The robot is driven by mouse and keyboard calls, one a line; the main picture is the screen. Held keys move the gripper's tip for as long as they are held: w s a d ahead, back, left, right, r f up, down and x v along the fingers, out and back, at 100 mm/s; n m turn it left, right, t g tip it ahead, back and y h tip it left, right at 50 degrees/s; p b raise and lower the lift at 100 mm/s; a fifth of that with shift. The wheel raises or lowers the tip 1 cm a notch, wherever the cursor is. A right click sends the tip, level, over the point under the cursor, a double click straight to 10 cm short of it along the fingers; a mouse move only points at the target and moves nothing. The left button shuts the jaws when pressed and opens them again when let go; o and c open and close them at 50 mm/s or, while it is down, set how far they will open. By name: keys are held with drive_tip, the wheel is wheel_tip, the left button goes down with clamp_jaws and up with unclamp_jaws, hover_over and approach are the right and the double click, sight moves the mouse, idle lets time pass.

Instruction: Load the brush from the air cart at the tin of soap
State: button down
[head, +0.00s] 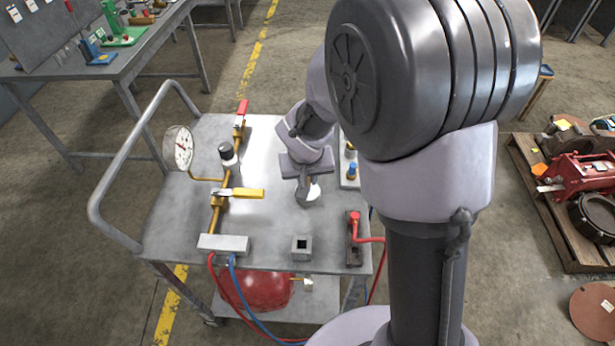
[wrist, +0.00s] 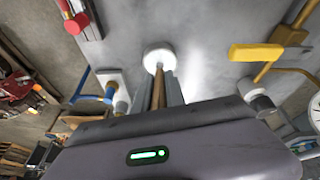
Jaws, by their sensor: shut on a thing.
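My gripper (head: 303,181) points down over the middle of the grey cart top (head: 262,150). In the wrist view, my gripper (wrist: 159,90) is shut on the brush, whose wooden handle (wrist: 157,88) runs between the fingers. The tin of soap (head: 308,195), a small grey can with a white top, stands on the cart right below the fingers. Its white round top (wrist: 158,56) shows in the wrist view at the far end of the handle. The brush's bristles are hidden, and I cannot tell how deep they sit in the soap.
Left of the tin are a brass pipe (head: 221,188) with a yellow-handled valve (head: 240,193) and a pressure gauge (head: 178,148). A grey square holder (head: 302,248) and a red fitting with hose (head: 354,220) are at the front edge. A blue-topped fitting (head: 351,171) stands to the right.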

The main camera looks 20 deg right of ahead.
wheel_tip(320, 180, up, 7)
drive_tip(key=p, duration=0.5)
drive_tip(key=shift+f, duration=0.1)
